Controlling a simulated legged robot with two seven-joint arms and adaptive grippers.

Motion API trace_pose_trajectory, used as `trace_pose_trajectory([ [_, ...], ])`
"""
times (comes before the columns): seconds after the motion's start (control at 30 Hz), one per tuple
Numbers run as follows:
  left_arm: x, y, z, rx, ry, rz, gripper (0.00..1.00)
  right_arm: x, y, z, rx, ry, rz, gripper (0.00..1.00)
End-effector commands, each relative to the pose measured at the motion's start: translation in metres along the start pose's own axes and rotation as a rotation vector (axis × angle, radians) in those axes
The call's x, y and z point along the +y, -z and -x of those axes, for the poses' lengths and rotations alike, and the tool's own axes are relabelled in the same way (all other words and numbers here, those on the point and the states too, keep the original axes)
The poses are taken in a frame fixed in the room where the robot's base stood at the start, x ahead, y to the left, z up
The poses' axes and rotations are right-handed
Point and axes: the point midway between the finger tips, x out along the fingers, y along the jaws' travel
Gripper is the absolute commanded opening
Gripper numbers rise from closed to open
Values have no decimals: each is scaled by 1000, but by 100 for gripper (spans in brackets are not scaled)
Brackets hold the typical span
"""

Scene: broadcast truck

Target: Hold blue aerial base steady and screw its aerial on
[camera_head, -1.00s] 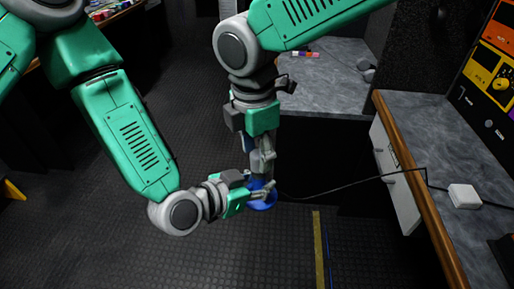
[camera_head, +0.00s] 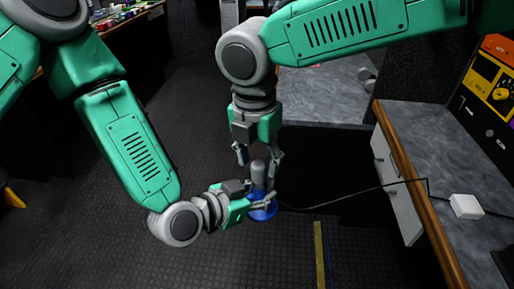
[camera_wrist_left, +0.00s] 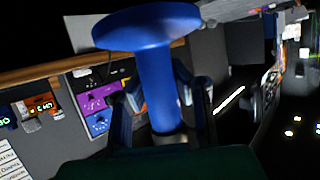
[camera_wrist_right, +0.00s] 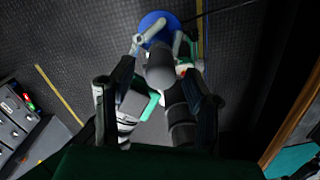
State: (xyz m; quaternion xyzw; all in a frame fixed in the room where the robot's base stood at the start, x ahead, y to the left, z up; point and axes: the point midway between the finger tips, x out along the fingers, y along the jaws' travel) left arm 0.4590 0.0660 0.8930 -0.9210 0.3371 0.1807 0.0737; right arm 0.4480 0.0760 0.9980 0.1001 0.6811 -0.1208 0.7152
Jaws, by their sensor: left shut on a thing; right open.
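The blue aerial base (camera_head: 262,212) has a round disc and a stem, seen close in the left wrist view (camera_wrist_left: 152,75). My left gripper (camera_head: 262,200) is shut on its stem and holds it in the air above the floor. The grey aerial (camera_head: 258,176) stands upright on the base; whether it is threaded in cannot be told. It also shows in the right wrist view (camera_wrist_right: 160,68). My right gripper (camera_head: 258,157) points down from above, open, with its fingers apart on either side of the aerial's upper end.
A black cable runs from the base to the right, towards a white box (camera_head: 466,206) on the wood-edged counter (camera_head: 440,160). An open white drawer or door front (camera_head: 398,190) stands out right of the grippers. A yellow floor stripe (camera_head: 320,255) lies below.

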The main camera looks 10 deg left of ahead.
Motion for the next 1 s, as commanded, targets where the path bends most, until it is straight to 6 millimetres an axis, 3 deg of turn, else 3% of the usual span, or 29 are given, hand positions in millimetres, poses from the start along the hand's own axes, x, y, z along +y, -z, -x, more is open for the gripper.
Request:
trace_pose_trajectory([
  [0.1, 0, 1, 0, 2, 0, -1, 0, 0, 1, -20, 3, 1, 2, 43],
  [0.3, 0, 1, 0, 3, 0, -1, 0, 0, 1, -43, 2, 0, 0, 43],
  [0.7, 0, 1, 0, 3, 0, -1, 0, 0, 0, -50, -1, -1, -1, 43],
  [0.77, 0, 1, 0, 3, 0, -1, 0, 0, 0, -50, -1, -1, -1, 26],
  [0.83, 0, 1, 0, 3, 0, -1, 0, 0, 0, -50, -1, -1, -1, 1],
  [1.0, 0, 1, 0, 3, -1, -1, 0, 0, 0, -50, -2, -1, -13, 0],
])
